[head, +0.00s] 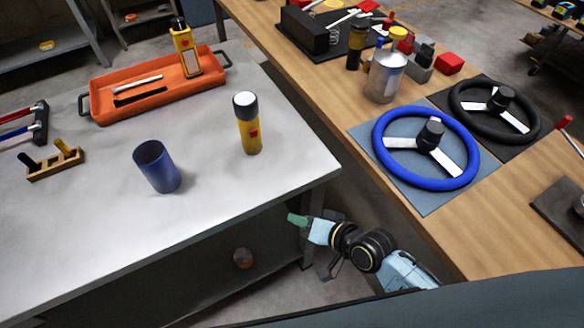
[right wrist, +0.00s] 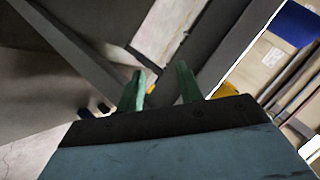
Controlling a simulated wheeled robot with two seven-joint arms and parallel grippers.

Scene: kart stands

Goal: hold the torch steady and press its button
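The yellow torch (head: 248,124) stands upright on the grey table, with a black and white head at its top. Its red button (head: 254,132) faces toward me. My right gripper (head: 298,220) is below the tabletop level, in the gap between the grey table and the wooden bench, well apart from the torch. In the right wrist view its two green fingers (right wrist: 160,88) stand apart with nothing between them. My left gripper is in neither view.
A blue cup (head: 156,167) stands left of the torch. An orange tray (head: 155,99) holding a yellow device (head: 184,50) lies behind. A small wooden rack (head: 55,163) is at left. The wooden bench (head: 372,207) carries a blue steering wheel (head: 467,143). The table's front is clear.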

